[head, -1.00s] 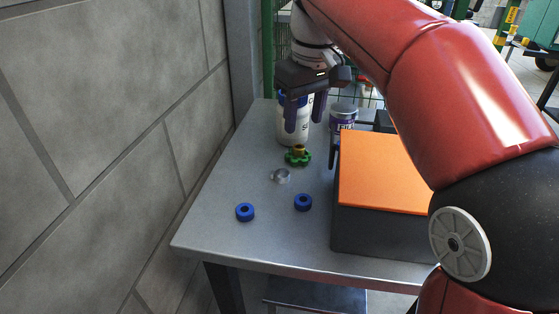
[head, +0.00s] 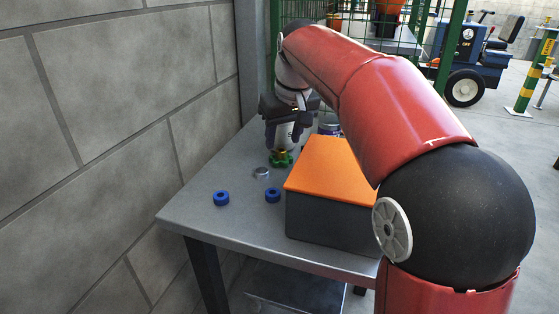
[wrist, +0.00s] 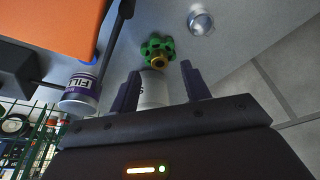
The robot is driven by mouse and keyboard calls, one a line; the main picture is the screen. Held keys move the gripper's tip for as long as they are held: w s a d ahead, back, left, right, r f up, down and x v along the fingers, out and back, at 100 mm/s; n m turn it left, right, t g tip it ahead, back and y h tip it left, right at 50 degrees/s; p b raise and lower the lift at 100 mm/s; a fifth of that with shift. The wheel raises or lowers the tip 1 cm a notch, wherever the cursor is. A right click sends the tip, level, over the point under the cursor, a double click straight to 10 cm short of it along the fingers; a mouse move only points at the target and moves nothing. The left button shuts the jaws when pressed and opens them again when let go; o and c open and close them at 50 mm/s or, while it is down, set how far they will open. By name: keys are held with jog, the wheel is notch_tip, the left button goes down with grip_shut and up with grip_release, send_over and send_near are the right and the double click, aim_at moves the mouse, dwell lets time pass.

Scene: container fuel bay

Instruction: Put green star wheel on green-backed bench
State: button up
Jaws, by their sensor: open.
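The green star wheel (head: 281,159) has a brass-coloured hub and lies on the grey metal bench (head: 190,207), in front of a white canister. In the wrist view the star wheel (wrist: 154,44) is just beyond the fingertips, roughly in line with the gap between them. My gripper (head: 284,139) is open and empty, above and behind the wheel; its two fingers also show in the wrist view (wrist: 160,72). They appear apart from the wheel. I cannot tell which surface is the green-backed bench; green mesh stands behind this bench.
An orange-topped dark box (head: 333,168) stands right of the wheel. The white canister (wrist: 153,92) and a labelled can (wrist: 80,93) stand close to the fingers. A block wall borders the left.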

aim_at(281, 156)
jog(key=x, duration=0.3)
jog(key=shift+f, duration=0.15)
jog(key=shift+c, duration=0.4)
jog(key=c, duration=0.9)
grip_shut()
